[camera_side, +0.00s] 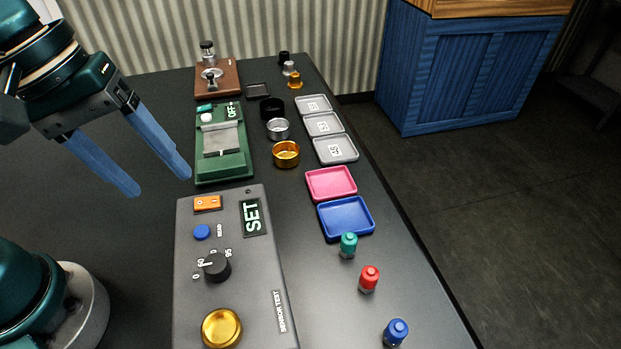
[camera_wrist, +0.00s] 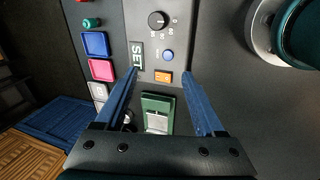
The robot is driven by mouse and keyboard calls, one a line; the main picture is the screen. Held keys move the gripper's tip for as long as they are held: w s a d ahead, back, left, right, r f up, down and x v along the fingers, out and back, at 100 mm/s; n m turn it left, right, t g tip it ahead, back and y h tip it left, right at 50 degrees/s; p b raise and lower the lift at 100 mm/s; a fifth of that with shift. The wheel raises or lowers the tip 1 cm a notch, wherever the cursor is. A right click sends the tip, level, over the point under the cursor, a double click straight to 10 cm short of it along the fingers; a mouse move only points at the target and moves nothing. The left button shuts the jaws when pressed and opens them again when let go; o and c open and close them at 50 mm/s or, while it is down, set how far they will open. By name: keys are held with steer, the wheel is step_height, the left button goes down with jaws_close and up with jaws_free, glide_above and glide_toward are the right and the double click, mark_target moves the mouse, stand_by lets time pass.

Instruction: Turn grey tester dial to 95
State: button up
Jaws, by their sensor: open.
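The grey tester (camera_side: 255,300) lies on the table at the front in the side view. Its black dial (camera_side: 217,267) has marks that include 0, 60 and 95. The dial also shows at the top of the wrist view (camera_wrist: 158,20). The tester's display (camera_side: 251,216) reads SET. My gripper (camera_side: 161,183) is open and empty, with its blue fingers apart. It is above the table, left of the green device and up and left of the dial, touching nothing.
The tester also carries a blue button (camera_side: 202,232), an orange switch (camera_side: 208,204) and a gold cup (camera_side: 222,328). A green scale (camera_side: 240,171) reading OFF stands behind it. Trays, including a blue one (camera_side: 345,232), and small bottles (camera_side: 369,279) are to the right.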

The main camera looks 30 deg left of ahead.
mark_target(215, 261)
steer(key=d+f+n+g, duration=0.1)
steer(key=f, duration=0.1)
steer(key=w+d+f+n+g, duration=0.1)
steer(key=d+f+g, duration=0.1)
steer(key=d+f+n+g+h, duration=0.1)
steer(key=d+f+g, duration=0.1)
steer(key=shift+w, duration=0.25)
steer(key=shift+s+d+f, duration=0.1)
steer(key=shift+s+f, duration=0.15)
steer(key=shift+f, duration=0.35)
steer(key=shift+x, duration=2.15)
jaws_close()
